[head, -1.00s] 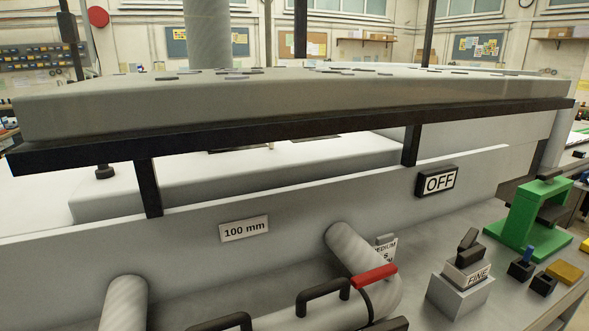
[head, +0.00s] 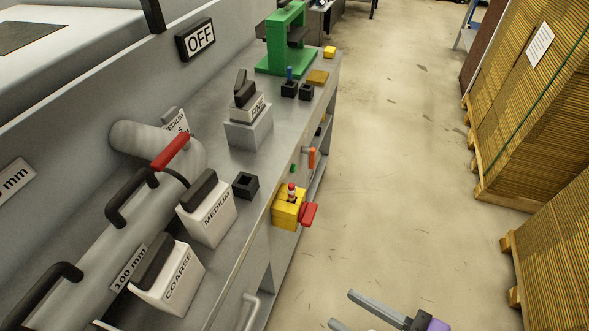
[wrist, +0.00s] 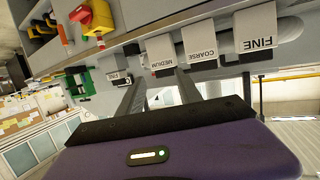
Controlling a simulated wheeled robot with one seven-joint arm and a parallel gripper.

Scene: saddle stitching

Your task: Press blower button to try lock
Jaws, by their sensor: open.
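A yellow box (head: 286,210) with a small red-and-white knob on top and a red handle (head: 309,214) is fixed at the bench's front edge. In the wrist view the box (wrist: 98,22) is at the upper left. A black-framed OFF sign (head: 196,39) is on the grey machine wall. No control is labelled as a blower button, so I cannot tell which it is. My gripper (head: 341,309) is open and empty at the bottom of the head view, over the floor in the picture and apart from the box. Its two fingers also show in the wrist view (wrist: 159,75).
A green press (head: 274,45) is farther back. A grey pipe lies along the bench. Stacked cardboard (head: 525,105) is at right; the floor between is clear.

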